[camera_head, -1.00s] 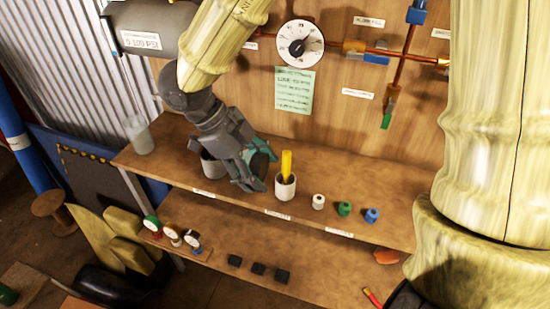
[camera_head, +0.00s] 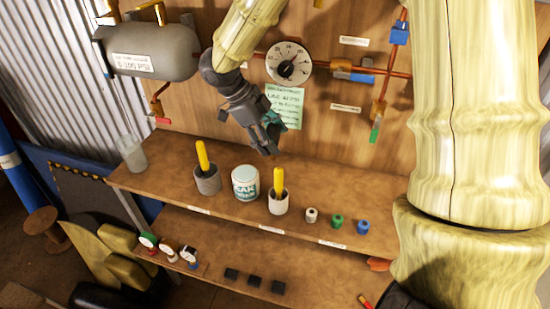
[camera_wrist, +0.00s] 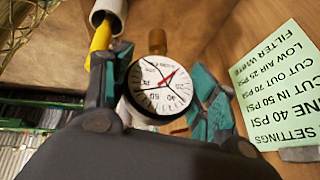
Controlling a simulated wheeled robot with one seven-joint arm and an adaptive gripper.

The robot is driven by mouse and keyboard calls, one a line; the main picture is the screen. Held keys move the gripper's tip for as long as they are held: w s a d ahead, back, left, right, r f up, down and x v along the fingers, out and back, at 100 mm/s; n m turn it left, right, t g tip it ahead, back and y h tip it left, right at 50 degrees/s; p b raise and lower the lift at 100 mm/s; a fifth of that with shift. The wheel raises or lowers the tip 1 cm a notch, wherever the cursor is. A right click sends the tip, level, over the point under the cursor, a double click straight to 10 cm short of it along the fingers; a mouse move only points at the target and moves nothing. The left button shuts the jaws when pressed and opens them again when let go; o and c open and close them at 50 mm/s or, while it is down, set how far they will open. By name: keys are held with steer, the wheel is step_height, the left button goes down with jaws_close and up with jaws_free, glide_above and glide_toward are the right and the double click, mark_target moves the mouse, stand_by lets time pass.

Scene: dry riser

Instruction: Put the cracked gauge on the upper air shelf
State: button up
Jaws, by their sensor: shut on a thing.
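My gripper (camera_head: 268,142) is raised above the upper shelf (camera_head: 155,183), in front of the back board. In the wrist view its teal-padded fingers (camera_wrist: 160,78) are shut on the cracked gauge (camera_wrist: 160,88). The gauge has a white round dial, dark lines across its face, a red needle and a brass stem (camera_wrist: 157,41) pointing up in that view. In the head view I cannot make out the gauge at the fingers. The upper shelf holds a white and teal tin (camera_head: 246,184) between two cups, and has labels along its front edge.
A grey cup (camera_head: 207,183) and a white cup (camera_head: 279,205) each hold a yellow-handled thing. White, green and blue fittings (camera_head: 337,221) stand to the right. A large gauge (camera_head: 289,63), copper pipes and a green note (camera_head: 285,105) are on the board. Several small items sit on the lower shelf.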

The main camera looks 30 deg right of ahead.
steer(key=shift+w+d+f+p, duration=0.1)
steer(key=shift+w+d+p, duration=0.05)
steer(key=shift+w+d, duration=0.4)
steer(key=shift+w+d+f+p, duration=0.15)
steer(key=shift+w+d, duration=0.2)
steer(key=shift+d, duration=0.3)
step_height(320, 180, down, 10)
steer(key=shift+a+f+p, duration=0.1)
steer(key=shift+p, duration=0.6)
steer(key=shift+w+f, duration=0.1)
steer(key=shift+f, duration=0.2)
steer(key=shift+f, duration=0.2)
steer(key=o, duration=0.9)
